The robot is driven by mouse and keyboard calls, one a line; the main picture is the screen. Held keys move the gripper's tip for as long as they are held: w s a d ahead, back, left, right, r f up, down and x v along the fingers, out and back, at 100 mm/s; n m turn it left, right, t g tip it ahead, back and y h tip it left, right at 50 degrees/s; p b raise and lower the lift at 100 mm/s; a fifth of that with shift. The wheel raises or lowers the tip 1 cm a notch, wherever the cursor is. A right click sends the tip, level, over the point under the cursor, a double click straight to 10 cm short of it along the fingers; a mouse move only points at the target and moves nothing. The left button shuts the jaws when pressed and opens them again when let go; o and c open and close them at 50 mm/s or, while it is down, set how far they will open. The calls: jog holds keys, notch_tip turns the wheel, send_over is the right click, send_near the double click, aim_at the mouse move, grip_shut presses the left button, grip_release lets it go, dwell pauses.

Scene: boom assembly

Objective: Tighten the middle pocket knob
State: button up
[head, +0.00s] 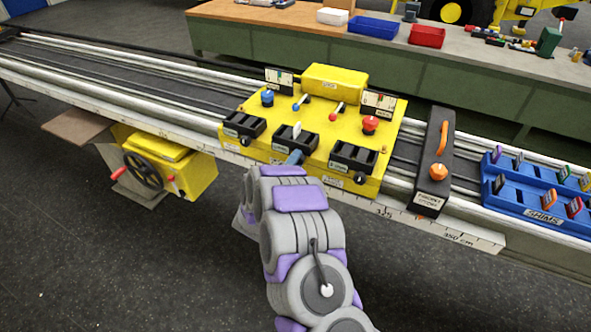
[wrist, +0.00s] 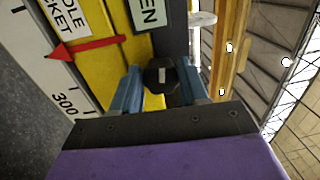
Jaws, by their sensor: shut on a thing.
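The yellow carriage (head: 322,112) sits on the rail with three black pockets along its front. The middle pocket (head: 283,143) holds a pale upright piece (head: 298,130). My gripper (head: 295,157) reaches the carriage's front face just below this pocket and hides the middle knob in the head view. In the wrist view, the black middle pocket knob (wrist: 161,75), with a pale mark on its face, sits between the blue fingers of my gripper (wrist: 160,84). The fingers are shut on it. A partly cut label (wrist: 65,18) ending "DLE" and "CKET" is beside it.
The left knob (head: 246,141) and right knob (head: 360,179) flank my gripper. A black block with an orange handle (head: 435,165) and a blue shims rack (head: 545,200) stand to the right. A yellow handwheel box (head: 165,170) hangs at the left.

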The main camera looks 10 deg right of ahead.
jog(key=shift+s+f+m+g+h, duration=0.15)
jog(key=shift+m+g, duration=0.3)
jog(key=shift+m, duration=3.85)
jog(key=shift+w+r+m+g+h, duration=0.15)
jog(key=shift+m+g, duration=0.3)
jog(key=shift+m, duration=3.85)
jog(key=shift+s, duration=0.1)
jog(key=o, duration=0.8)
jog(key=shift+f, duration=0.1)
jog(key=shift+o, duration=1.2)
jog(key=shift+a, duration=0.1)
